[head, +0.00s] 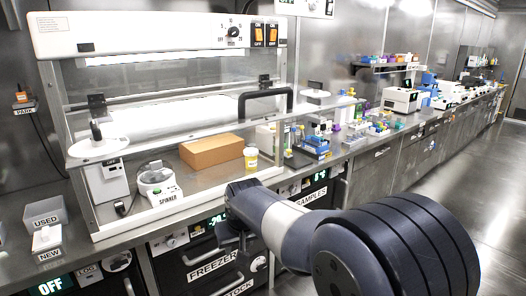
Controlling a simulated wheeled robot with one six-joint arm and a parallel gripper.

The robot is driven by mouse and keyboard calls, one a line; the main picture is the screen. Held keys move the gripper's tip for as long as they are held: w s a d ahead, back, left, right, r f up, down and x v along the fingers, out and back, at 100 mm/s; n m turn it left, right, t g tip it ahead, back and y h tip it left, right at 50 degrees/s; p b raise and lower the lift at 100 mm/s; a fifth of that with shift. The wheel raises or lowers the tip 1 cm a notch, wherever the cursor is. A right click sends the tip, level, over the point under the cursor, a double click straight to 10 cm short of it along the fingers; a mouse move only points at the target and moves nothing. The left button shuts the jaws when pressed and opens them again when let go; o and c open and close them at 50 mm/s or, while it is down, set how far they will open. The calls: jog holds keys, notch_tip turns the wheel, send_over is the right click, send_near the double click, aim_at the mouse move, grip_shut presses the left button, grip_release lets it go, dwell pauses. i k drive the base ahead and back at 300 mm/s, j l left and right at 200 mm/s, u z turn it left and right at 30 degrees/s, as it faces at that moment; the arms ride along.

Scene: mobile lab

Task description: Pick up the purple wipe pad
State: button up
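I cannot make out a purple wipe pad in the head view. Small purple items (338,116) stand on the bench farther back, too small to identify. At the lower left, a grey bin labelled USED (46,222) stands behind a bin labelled NEW (48,253), which has something white in it. My gripper (234,240) hangs in front of the bench's cabinet fronts, to the right of both bins. It is dark and seen from behind, so its fingers and their opening are not clear.
A glass-fronted hood (160,38) stands on the bench, with a spinner (157,182), a brown box (212,151) and a yellow-capped jar (251,158). Racks and bottles (316,140) crowd the bench to the right. The floor (470,170) at the right is clear.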

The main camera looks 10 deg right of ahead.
aim_at(336, 127)
jog(key=i+l+z, duration=0.2)
jog(key=z, duration=0.2)
jog(key=i+l+z, duration=0.1)
jog(key=i+z, duration=0.2)
jog(key=z, duration=0.15)
jog(key=i+z, duration=0.25)
jog(key=z, duration=0.15)
jog(key=i+z, duration=0.25)
jog(key=z, duration=0.2)
jog(key=i+z, duration=0.35)
jog(key=i, duration=1.3)
jog(key=i+u, duration=0.85)
jog(key=i, duration=0.2)
jog(key=i+l+u, duration=0.4)
jog(key=i+j+u, duration=0.2)
jog(key=i+u, duration=0.65)
jog(key=i+l+u, duration=0.1)
jog(key=i+u, duration=0.35)
